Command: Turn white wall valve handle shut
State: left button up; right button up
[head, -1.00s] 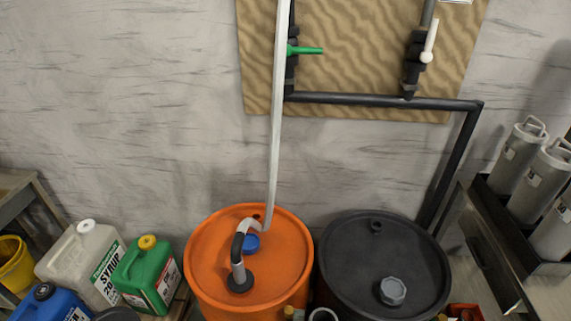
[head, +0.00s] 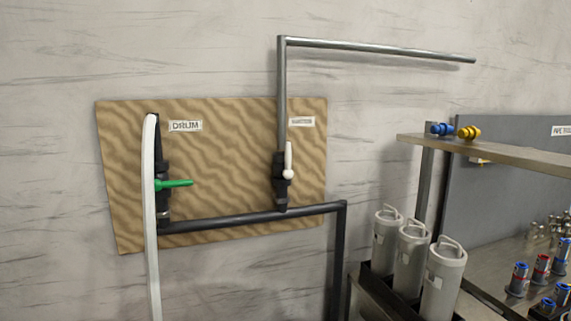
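The white valve handle (head: 289,160) is on the right side of a wooden wall board (head: 230,150). It stands nearly upright, in line with the vertical pipe, on a dark valve body (head: 280,185). A small label (head: 301,121) beside it is too small to read. A green valve handle (head: 176,183) points sideways to the right on the left valve, beside a label reading DRUM (head: 185,126). Neither of my grippers is in view.
A pale hose (head: 150,220) hangs from the left valve. A dark pipe (head: 250,218) joins both valves below. A grey pipe (head: 380,49) runs right above. Grey canisters (head: 443,280) and a shelf (head: 500,150) stand at right.

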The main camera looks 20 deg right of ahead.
aim_at(288, 173)
jog(key=z, duration=0.4)
jog(key=k+j+z, duration=0.1)
jog(key=z, duration=0.35)
jog(key=k+z, duration=0.25)
jog(key=z, duration=0.2)
jog(key=k+z, duration=0.15)
jog(key=z, duration=0.3)
